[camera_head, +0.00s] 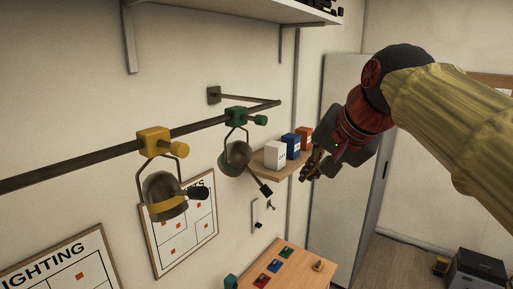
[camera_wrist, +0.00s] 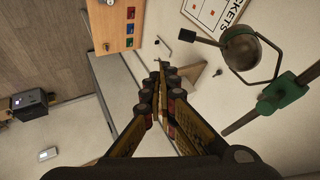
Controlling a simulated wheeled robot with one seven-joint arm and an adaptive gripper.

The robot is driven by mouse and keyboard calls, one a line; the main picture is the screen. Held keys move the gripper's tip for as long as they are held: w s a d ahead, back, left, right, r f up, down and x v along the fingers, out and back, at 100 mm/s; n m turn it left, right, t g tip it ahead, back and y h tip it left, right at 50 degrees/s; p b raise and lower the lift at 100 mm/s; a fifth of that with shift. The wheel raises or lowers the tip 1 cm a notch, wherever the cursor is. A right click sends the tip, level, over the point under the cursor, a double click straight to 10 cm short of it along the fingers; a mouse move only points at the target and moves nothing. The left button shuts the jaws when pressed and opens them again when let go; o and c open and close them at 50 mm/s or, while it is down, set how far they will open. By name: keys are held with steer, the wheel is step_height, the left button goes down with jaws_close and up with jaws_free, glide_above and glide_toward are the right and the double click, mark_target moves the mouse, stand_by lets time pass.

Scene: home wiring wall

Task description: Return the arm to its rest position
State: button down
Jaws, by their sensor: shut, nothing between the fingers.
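My gripper (camera_head: 311,166) hangs at the end of my arm, to the right of a small wall shelf (camera_head: 264,164) in the head view. It is shut and empty. In the wrist view my gripper (camera_wrist: 163,76) points away from the camera with its fingers together. My arm, in a yellow sleeve, comes in from the right edge of the head view and is raised in front of a grey door. The fingers look close to the small shelf's right end; I cannot tell the exact gap.
White, blue and orange boxes stand on the small shelf. A dark rail (camera_head: 80,164) carries a yellow clamp (camera_head: 154,141) and a green clamp (camera_head: 236,117) with hanging lamps. A wooden table (camera_head: 262,265) is below. A dark box (camera_head: 478,270) stands on the floor at right.

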steer(key=s+d+f+n+b, duration=0.2)
steer(key=s+f+b, duration=0.5)
steer(key=f, duration=0.9)
steer(key=s+d+f+n+g+h+b, duration=0.1)
steer(key=s+f+b, duration=0.6)
steer(key=f, duration=1)
steer(key=s+d+f+n+g+h+b, duration=0.1)
steer(key=s+f+b, duration=0.6)
steer(key=f, duration=1)
steer(key=shift+s+d+n, duration=0.15)
steer(key=shift+d+n, duration=0.7)
steer(key=shift+n, duration=0.25)
steer(key=shift+r, duration=0.1)
